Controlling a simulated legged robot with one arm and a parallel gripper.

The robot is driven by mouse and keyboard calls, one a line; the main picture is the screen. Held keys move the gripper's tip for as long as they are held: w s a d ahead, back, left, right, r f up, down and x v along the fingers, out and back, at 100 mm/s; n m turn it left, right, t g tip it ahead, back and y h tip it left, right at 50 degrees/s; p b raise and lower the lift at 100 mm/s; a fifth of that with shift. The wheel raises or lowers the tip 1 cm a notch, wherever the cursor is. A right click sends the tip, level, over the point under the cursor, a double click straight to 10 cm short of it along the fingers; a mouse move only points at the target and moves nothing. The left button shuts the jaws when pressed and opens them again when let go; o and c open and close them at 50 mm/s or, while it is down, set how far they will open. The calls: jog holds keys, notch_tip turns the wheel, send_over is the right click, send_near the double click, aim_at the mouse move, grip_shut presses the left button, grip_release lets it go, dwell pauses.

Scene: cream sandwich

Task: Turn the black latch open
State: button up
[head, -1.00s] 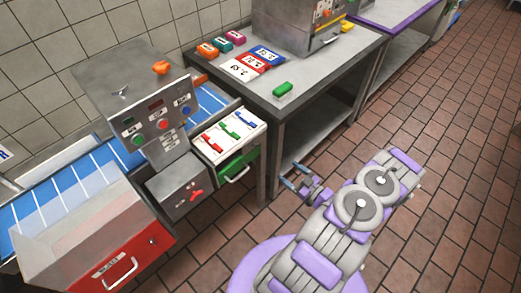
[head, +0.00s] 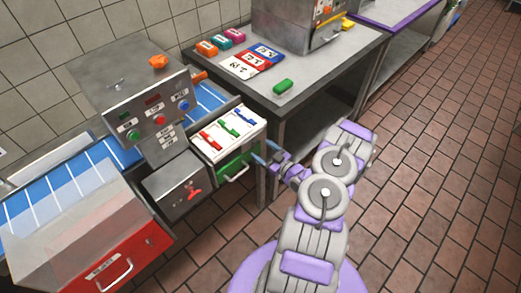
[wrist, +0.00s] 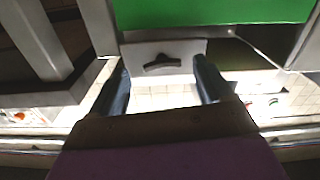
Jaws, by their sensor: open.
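The black latch (wrist: 162,63) is a small dark curved handle on a pale grey plate (wrist: 190,46) in the wrist view. The plate lies beside a green panel (wrist: 210,12). I cannot make out the latch in the head view. My gripper (wrist: 162,82) is open and empty, with its two blue-grey fingers on either side of the latch in the picture. I cannot tell the remaining distance; no contact shows. In the head view my gripper (head: 265,153) is just right of the cabinet with the green drawer (head: 236,164).
A grey machine (head: 150,105) with buttons and a red lever (head: 194,191) stands left of the cabinet. A red-fronted bin (head: 118,265) is at lower left. A grey table (head: 310,85) with coloured blocks and cards stands behind my gripper. The tiled floor on the right is clear.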

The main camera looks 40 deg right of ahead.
aim_at(255, 144)
jog(key=shift+w+a, duration=0.15)
jog(key=shift+w, duration=0.4)
jog(key=shift+w+a, duration=0.15)
jog(key=shift+w, duration=0.35)
jog(key=shift+w+d, duration=0.1)
jog(key=shift+d, duration=0.05)
